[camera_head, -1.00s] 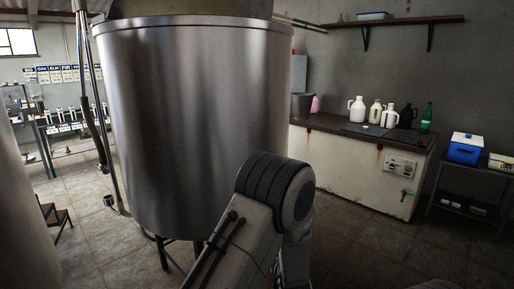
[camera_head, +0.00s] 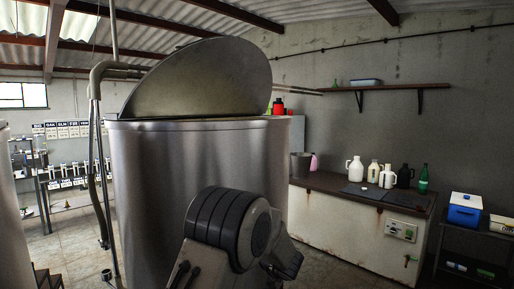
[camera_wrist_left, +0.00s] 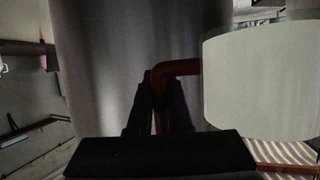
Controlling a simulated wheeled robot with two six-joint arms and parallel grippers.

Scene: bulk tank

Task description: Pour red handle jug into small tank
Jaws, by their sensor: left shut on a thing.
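My left gripper (camera_wrist_left: 160,100) is shut on the red handle (camera_wrist_left: 182,67) of a pale jug in the left wrist view. The jug's body (camera_wrist_left: 260,85) is to the right of the fingers. Its mouth and contents cannot be made out. A steel tank (camera_head: 190,165) fills the middle of the head view, its round lid (camera_head: 205,80) tilted up and open. A smooth grey wall (camera_wrist_left: 110,50), likely a tank's side, is behind the gripper in the wrist view. The left gripper and jug do not show in the head view. My right gripper is not in view.
A second tank (camera_head: 12,210) stands at the left edge, with a pipe (camera_head: 97,130) between the tanks. A counter (camera_head: 350,220) with several jugs and bottles is at the right. A blue cooler (camera_head: 464,209) sits on a dark stand. A shelf (camera_head: 390,87) is above.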

